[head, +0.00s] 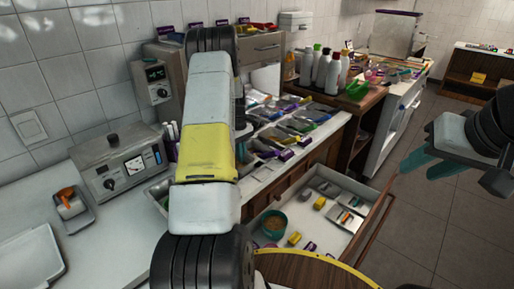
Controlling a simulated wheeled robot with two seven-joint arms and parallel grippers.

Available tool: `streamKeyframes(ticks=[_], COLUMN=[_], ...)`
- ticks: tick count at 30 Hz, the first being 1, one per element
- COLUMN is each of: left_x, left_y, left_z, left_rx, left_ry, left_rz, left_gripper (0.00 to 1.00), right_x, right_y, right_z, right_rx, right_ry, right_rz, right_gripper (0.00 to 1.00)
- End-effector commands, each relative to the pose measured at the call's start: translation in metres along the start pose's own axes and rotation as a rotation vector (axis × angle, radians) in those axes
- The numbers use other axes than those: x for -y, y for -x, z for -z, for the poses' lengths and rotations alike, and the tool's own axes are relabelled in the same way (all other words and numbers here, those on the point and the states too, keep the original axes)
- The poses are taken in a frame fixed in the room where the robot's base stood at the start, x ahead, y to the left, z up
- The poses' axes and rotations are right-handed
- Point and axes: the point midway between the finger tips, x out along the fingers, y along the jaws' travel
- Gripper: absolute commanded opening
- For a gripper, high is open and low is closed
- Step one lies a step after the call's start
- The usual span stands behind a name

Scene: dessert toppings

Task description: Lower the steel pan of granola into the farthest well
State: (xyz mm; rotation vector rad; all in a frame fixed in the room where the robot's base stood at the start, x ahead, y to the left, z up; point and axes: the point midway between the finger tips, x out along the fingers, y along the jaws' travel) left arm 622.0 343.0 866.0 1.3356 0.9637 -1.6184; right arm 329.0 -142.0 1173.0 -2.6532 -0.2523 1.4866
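My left arm fills the middle of the head view, and its bulk hides the surface behind it. Only a dark part, perhaps of my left gripper (240,118), shows at its right edge; the fingers are hidden. A metal rim, perhaps of a steel pan or well (157,194), shows just left of the arm on the counter, mostly covered. I cannot make out the granola or the farthest well. My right gripper (413,166) is at the right, over the floor, with its teal fingers apart and nothing between them.
A steel appliance with a dial (122,160) stands on the left counter (112,240). An open drawer (335,235) holds a teal bowl (274,222) and small boxes. Bottles (333,72) and many packets crowd the back counter. Floor (420,225) is clear at right.

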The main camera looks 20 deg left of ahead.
Motion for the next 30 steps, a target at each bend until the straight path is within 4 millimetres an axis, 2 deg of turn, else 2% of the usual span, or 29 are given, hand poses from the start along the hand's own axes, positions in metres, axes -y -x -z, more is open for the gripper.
streamKeyframes(ticks=[21,30], left_x=[-0.001,-0.001], left_y=[-0.018,-0.02], left_z=[0.003,0.003], left_rx=[0.0,0.0], left_ry=[0.0,0.0], left_rz=[0.0,0.0], left_gripper=[0.0,0.0], right_x=[0.0,0.0], right_y=[0.0,0.0], right_z=[0.0,0.0], right_rx=[0.0,0.0], right_ry=[0.0,0.0], right_rz=[0.0,0.0], right_gripper=[0.37,0.37])
